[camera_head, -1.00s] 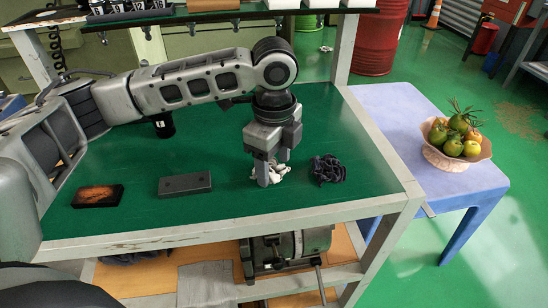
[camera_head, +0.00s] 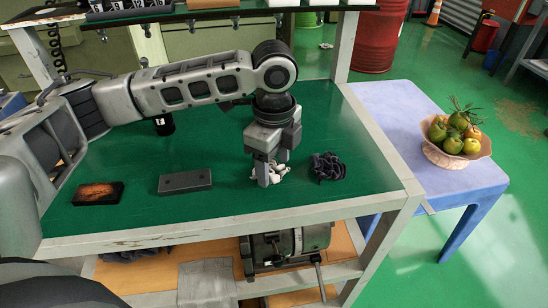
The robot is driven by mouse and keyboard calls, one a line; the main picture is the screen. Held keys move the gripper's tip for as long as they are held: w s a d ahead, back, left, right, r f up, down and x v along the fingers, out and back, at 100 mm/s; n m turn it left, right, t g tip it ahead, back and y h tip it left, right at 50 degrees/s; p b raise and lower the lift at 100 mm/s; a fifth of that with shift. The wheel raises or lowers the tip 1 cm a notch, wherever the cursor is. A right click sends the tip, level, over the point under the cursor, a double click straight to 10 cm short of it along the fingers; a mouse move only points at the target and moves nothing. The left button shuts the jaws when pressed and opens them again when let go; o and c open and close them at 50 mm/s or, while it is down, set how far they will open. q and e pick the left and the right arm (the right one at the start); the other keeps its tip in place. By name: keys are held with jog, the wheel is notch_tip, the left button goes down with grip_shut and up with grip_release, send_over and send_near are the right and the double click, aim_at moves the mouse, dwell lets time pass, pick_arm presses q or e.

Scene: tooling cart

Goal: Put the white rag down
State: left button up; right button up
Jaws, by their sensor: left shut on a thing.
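The white rag (camera_head: 281,170) is a small crumpled bundle at the green top of the cart (camera_head: 225,206), toward its front right. My left gripper (camera_head: 268,178) points down with its fingers shut on the rag, which is partly hidden behind them. The rag appears at the level of the cart top; I cannot tell whether it rests on it. My right gripper is not in view.
A dark crumpled rag (camera_head: 328,167) lies just right of the white one. A grey block (camera_head: 185,182), a brown-topped block (camera_head: 98,193) and a black cylinder (camera_head: 164,125) stand left. A blue table (camera_head: 410,125) holds a fruit bowl (camera_head: 455,158).

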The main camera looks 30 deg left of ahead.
pick_arm(q)
jog(key=shift+f, duration=0.2)
jog(key=o, duration=1)
notch_tip(320, 180, up, 16)
jog(key=shift+p, duration=0.8)
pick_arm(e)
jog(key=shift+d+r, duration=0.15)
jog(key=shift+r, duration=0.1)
